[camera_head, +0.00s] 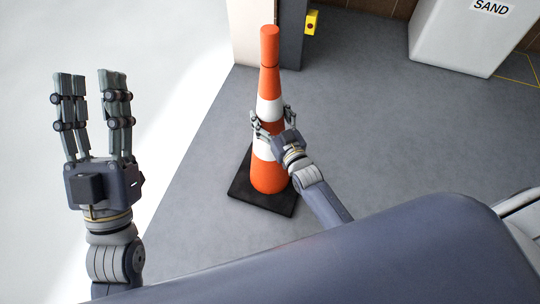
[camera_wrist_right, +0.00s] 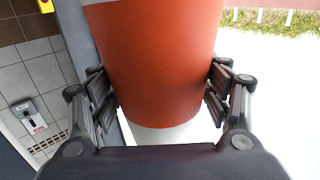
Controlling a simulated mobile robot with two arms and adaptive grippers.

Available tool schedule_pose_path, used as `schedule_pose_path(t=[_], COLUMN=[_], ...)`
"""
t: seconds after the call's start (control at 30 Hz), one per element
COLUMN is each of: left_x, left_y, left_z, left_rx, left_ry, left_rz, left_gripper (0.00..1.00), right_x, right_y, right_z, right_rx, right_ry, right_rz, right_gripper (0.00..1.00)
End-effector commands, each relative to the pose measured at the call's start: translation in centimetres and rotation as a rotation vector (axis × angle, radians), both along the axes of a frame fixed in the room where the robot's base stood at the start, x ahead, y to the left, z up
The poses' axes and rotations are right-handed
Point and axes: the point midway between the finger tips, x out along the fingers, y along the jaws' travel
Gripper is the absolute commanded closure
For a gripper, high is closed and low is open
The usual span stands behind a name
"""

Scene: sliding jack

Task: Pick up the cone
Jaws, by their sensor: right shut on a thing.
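The orange and white cone (camera_head: 269,84) stands upright on its black square base (camera_head: 262,199) on the grey floor. My right gripper (camera_head: 272,122) is shut on the cone around its middle bands. In the right wrist view the cone's orange band (camera_wrist_right: 158,65) fills the space between the two fingers of the right gripper (camera_wrist_right: 160,97), with finger pads against both sides. My left gripper (camera_head: 91,85) is raised at the left, fingers apart, open and empty, away from the cone.
A white bin marked SAND (camera_head: 455,38) stands at the upper right. A wall edge with a dark post (camera_head: 292,35) and a yellow box (camera_head: 312,22) is close behind the cone. The grey floor right of the cone is clear.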

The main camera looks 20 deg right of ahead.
Motion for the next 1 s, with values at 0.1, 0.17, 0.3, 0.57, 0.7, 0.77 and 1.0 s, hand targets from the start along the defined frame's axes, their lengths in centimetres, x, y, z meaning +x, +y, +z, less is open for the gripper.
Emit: schedule_pose_path(t=[0.1,0.17,0.3,0.57,0.7,0.77,1.0], left_x=[0.0,0.0,0.4,2.4,3.4,3.7,4.4], left_y=[0.0,0.0,-0.1,-0.2,-0.2,-0.2,0.0], left_z=[0.0,0.0,-0.2,-3.1,-5.1,-5.9,-8.8], left_rx=[0.0,0.001,0.006,0.057,0.09,0.101,0.141], left_ry=[0.001,0.002,0.025,0.204,0.319,0.36,0.505], left_rz=[0.0,0.0,0.001,0.01,0.016,0.02,0.029], left_gripper=[0.6,0.6,0.6,0.6,0.6,0.6,0.6], right_x=[0.2,0.2,0.2,0.2,0.2,0.2,-0.3], right_y=[0.0,0.0,0.0,0.0,0.0,0.0,-0.2], right_z=[0.6,0.6,0.9,2.3,3.2,3.5,4.2], right_rx=[0.002,0.002,0.002,0.002,0.002,0.002,0.001], right_ry=[-0.013,-0.013,-0.013,-0.015,-0.014,-0.015,-0.012], right_rz=[0.0,0.0,0.0,0.0,0.0,0.0,0.0], right_gripper=[0.96,0.96,0.96,0.96,0.96,0.96,0.96])
